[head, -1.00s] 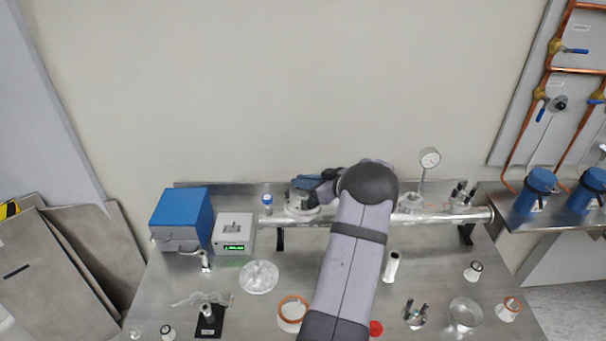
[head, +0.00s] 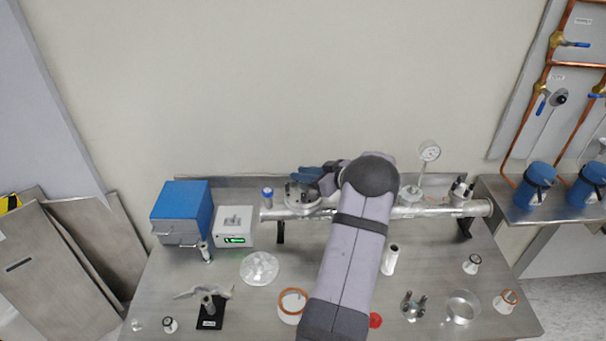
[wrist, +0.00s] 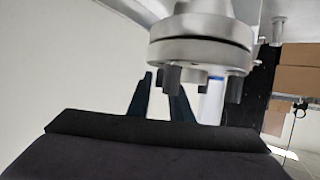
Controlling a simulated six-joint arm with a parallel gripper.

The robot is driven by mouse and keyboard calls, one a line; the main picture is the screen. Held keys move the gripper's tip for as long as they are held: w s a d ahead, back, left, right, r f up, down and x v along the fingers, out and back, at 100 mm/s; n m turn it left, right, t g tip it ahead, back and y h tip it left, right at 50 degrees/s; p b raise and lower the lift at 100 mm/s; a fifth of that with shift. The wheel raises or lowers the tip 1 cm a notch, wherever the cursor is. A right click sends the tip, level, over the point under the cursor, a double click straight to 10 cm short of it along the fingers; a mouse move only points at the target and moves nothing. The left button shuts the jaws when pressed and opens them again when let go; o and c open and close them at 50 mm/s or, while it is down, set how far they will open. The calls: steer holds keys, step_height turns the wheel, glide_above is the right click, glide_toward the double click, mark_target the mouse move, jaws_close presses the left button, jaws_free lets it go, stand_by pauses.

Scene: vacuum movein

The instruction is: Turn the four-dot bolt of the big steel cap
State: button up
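The big steel cap (head: 303,197) is a round flange with dark bolts around its rim, on the left part of the horizontal steel tube. My gripper (head: 305,174) is at its back edge. In the wrist view the cap (wrist: 200,50) appears overturned, its dark bolts pointing down in the picture. My two dark fingers (wrist: 160,95) stand apart with a gap between them. One bolt (wrist: 172,76) shows close to the right finger; I cannot tell if they touch. No dot marks are readable, so I cannot tell which bolt has four dots.
A blue box (head: 182,212), a white device with a green display (head: 235,228) and a blue-capped bottle (head: 267,195) stand left of the cap. A pressure gauge (head: 429,152) rises to the right. Several small parts lie along the bench front.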

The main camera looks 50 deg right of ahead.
steer(key=shift+b+v, duration=1.25)
steer(key=shift+v, duration=2.4)
steer(key=shift+o, duration=0.7)
